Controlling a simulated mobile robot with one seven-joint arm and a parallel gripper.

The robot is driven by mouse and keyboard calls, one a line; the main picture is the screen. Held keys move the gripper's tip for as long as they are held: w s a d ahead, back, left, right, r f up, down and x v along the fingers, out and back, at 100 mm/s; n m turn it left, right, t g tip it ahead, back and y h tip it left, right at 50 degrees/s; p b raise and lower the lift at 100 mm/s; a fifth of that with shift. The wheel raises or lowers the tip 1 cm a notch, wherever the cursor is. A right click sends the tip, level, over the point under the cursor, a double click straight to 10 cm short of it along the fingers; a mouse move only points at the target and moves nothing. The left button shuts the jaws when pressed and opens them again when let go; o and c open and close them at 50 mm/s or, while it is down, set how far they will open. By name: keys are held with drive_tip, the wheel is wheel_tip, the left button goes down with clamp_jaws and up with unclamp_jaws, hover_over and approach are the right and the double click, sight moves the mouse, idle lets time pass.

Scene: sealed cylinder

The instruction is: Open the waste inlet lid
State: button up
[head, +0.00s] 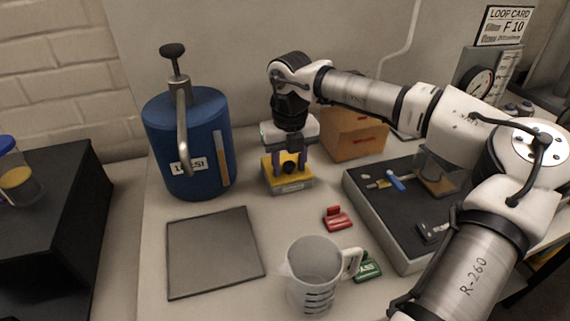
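A yellow box (273,180) with a pale label on its front stands on the bench, right of the blue cylinder. A round black knob (289,168) shows at its top; it may belong to the waste inlet lid, but no wording there is readable. My gripper (289,162) points down at the box, with one finger on each side of the knob. The fingers are apart, but I cannot tell whether they touch the knob. The top of the box is partly hidden by my gripper, and no raised lid shows.
A blue cylinder (180,135) with a pump handle stands left. A grey mat (214,252), a measuring jug (314,268), a red clip (337,218) and a green item (367,268) lie in front. A dark-topped tray (405,235) is right; a cardboard box (353,135) is behind.

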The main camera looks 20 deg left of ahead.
drive_tip(key=shift+s+f, duration=0.2)
drive_tip(key=shift+f, duration=0.3)
drive_tip(key=shift+w+a+r+p, duration=0.15)
drive_tip(key=shift+w+r+p, duration=0.1)
drive_tip(key=shift+r+p, duration=0.15)
drive_tip(key=shift+c, duration=0.7)
drive_tip(key=shift+w+a+r, duration=0.1)
drive_tip(key=shift+w+r, duration=0.1)
drive_tip(key=shift+r, duration=0.05)
drive_tip(key=shift+c, duration=1.3)
drive_tip(key=shift+w+a+r+p, duration=0.2)
drive_tip(key=shift+w+r+p, duration=0.2)
drive_tip(key=shift+r, duration=0.35)
drive_tip(key=shift+w+a+r+p, duration=0.25)
drive_tip(key=shift+r+p, duration=0.1)
drive_tip(key=shift+r, duration=0.1)
drive_tip(key=shift+w+a+r+p, duration=0.1)
drive_tip(key=shift+w+r+p, duration=0.1)
drive_tip(key=shift+r+p, duration=0.2)
drive_tip(key=shift+w+a+r, duration=0.2)
drive_tip(key=shift+w+r, duration=0.15)
drive_tip(key=shift+r, duration=0.05)
drive_tip(key=shift+p, duration=0.3)
